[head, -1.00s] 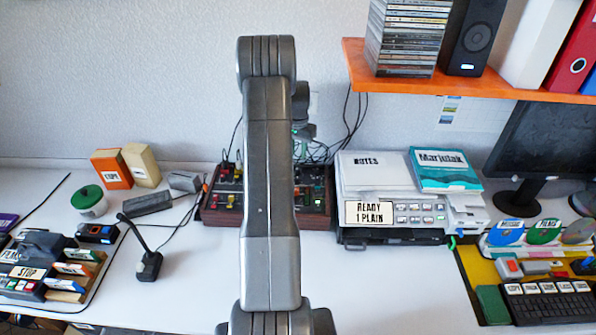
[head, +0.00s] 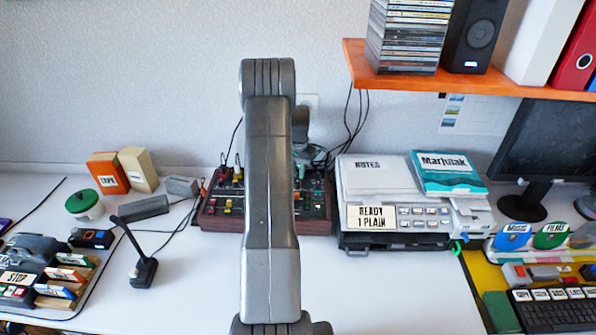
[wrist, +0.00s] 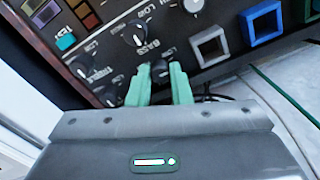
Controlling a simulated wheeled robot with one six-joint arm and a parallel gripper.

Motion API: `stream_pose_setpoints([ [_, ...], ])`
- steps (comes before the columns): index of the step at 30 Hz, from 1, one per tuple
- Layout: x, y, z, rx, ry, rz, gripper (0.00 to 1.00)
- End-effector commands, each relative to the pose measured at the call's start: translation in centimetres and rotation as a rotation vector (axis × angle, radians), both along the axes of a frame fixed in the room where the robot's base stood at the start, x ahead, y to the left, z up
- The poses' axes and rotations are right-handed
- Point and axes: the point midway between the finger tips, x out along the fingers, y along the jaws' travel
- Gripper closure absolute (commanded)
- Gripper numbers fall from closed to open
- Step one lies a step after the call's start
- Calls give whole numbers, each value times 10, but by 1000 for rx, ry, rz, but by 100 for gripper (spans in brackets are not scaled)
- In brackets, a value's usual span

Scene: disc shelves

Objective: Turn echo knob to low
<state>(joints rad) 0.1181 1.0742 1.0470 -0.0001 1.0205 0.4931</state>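The dark control panel (head: 222,223) with wooden sides sits on the desk against the wall, partly hidden behind my arm. In the wrist view its face (wrist: 225,72) shows several round black knobs. One knob (wrist: 135,34) is beside the label BASS, which appears upside down. Another knob (wrist: 88,47) sits to its left. My gripper (wrist: 160,72) has green fingers, spread apart, with a small dark knob (wrist: 160,70) showing between the tips. Whether the fingers touch this knob is unclear. I cannot read an ECHO label.
Square buttons framed in white (wrist: 209,46) and blue (wrist: 262,22) lie on the panel right of the fingers. A printer (head: 395,215) stands right of the panel. A microphone (head: 143,270) stands to the left. An orange shelf (head: 440,85) hangs at upper right.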

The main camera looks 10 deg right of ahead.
Motion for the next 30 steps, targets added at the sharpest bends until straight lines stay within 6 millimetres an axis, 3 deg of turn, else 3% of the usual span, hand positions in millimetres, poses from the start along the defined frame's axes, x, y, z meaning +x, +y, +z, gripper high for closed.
stream_pose_setpoints([
  [19,0,0,0,-1,-1,137,100],
  [20,0,0,0,-1,-1,137,80],
  [21,0,0,0,-1,-1,137,72],
  [30,0,0,2,-1,-1,137,72],
])
